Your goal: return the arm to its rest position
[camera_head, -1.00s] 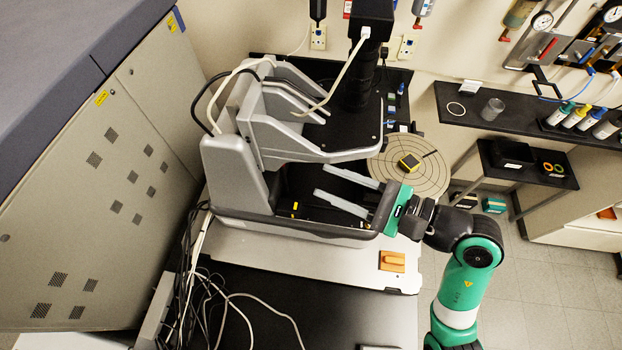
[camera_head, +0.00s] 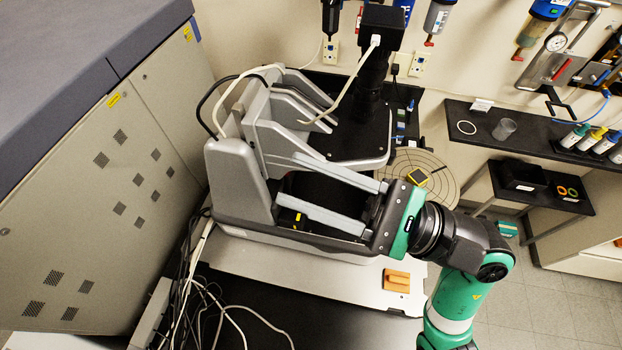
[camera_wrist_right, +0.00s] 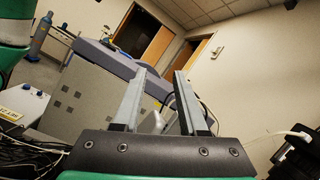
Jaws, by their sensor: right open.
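My right gripper (camera_head: 288,180) reaches in from the right, over the front of the grey and black stylus profiler (camera_head: 232,175). Its two long grey fingers are parallel, wide apart and empty, and point left. They hide part of the dark opening under the profiler's upper platform. Contact with the profiler cannot be told. In the right wrist view the open fingers (camera_wrist_right: 159,75) also have nothing between them. My right arm, green, black and white, bends down at the lower right. My left gripper is not in view.
An orange block (camera_head: 396,280) lies on the pale base plate. Loose cables (camera_head: 205,300) hang at the lower left. A large grey cabinet (camera_head: 95,200) stands left.

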